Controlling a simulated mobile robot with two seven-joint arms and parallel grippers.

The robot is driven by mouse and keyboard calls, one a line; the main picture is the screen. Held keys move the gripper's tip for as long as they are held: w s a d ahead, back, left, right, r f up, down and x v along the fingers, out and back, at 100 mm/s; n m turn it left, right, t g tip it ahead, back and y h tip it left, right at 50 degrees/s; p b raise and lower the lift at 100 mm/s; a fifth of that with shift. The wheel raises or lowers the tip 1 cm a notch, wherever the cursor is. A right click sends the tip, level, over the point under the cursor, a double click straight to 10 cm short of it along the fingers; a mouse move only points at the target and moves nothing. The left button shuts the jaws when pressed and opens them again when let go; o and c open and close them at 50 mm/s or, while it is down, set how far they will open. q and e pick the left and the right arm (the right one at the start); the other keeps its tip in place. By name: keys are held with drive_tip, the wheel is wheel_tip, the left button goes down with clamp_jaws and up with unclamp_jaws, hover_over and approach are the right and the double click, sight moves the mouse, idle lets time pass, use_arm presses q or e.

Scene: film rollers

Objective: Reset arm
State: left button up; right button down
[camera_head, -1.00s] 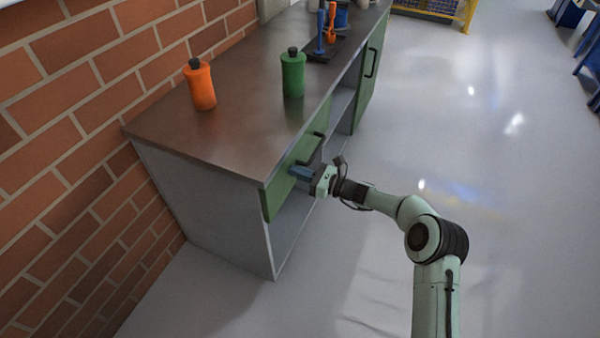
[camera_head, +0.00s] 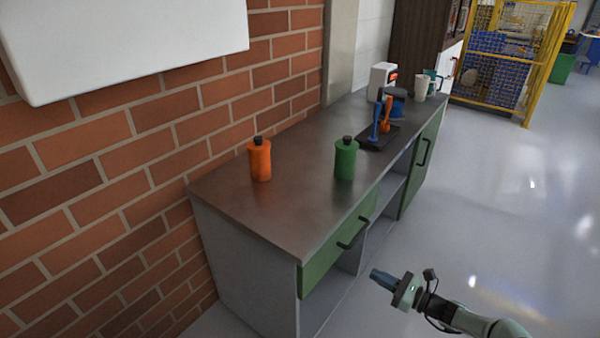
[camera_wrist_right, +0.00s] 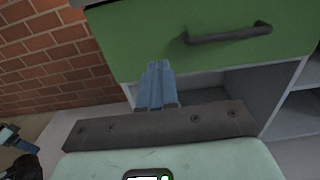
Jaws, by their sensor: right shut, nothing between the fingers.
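My right gripper (camera_head: 382,278) is at the lower right of the head view, in front of the workbench and apart from it. Its blue fingers (camera_wrist_right: 157,85) are shut together with nothing between them. In the right wrist view they point toward the green drawer front (camera_wrist_right: 190,45) with its dark handle (camera_wrist_right: 228,33). The drawer also shows in the head view (camera_head: 325,262), with the gripper to the right of it.
The workbench (camera_head: 235,208) stands along a brick wall. On it are an orange bottle (camera_head: 260,162), a green bottle (camera_head: 345,160) and a dark tray (camera_head: 365,144) with blue and orange tools. A yellow cage (camera_head: 535,75) stands at the back. The floor at right is clear.

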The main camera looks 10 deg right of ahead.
drive_tip(key=s+a+f+n+g+h, duration=0.25)
drive_tip(key=s+a+f+g, duration=0.35)
drive_tip(key=f, duration=0.5)
drive_tip(key=s+a+f+n+g+h, duration=0.1)
drive_tip(key=s+a+f+n+g, duration=0.3)
drive_tip(key=s+a+f, duration=0.5)
drive_tip(key=s+f+n+g+h, duration=0.2)
drive_tip(key=s+f+n+h, duration=0.55)
drive_tip(key=s+n, duration=0.6)
use_arm(q)
drive_tip(key=s+d+r+g+p, duration=0.1)
drive_tip(key=s+r+p, duration=0.3)
drive_tip(key=r+p, duration=0.5)
drive_tip(key=s+d+r+g+h+p, duration=0.1)
drive_tip(key=s+d+r+g+p, duration=0.1)
drive_tip(key=r+p, duration=0.8)
drive_tip(key=shift+s+d+r+m+g, duration=0.35)
drive_tip(key=shift+s+d, duration=0.2)
drive_tip(key=shift+s, duration=0.4)
use_arm(e)
drive_tip(key=s+a+r+n+g+y, duration=0.1)
drive_tip(key=s+a+r+n, duration=0.1)
drive_tip(key=r, duration=0.7)
drive_tip(key=s+a+r+n+g+y, duration=0.1)
drive_tip(key=s+a+r, duration=0.3)
drive_tip(key=s+r, duration=0.3)
wheel_tip(320, 180, up, 3)
drive_tip(key=shift+s+a+r+n+g+y, duration=0.1)
drive_tip(key=shift+s+a+n+g+y, duration=0.05)
drive_tip(key=shift+s+n+g+y, duration=0.2)
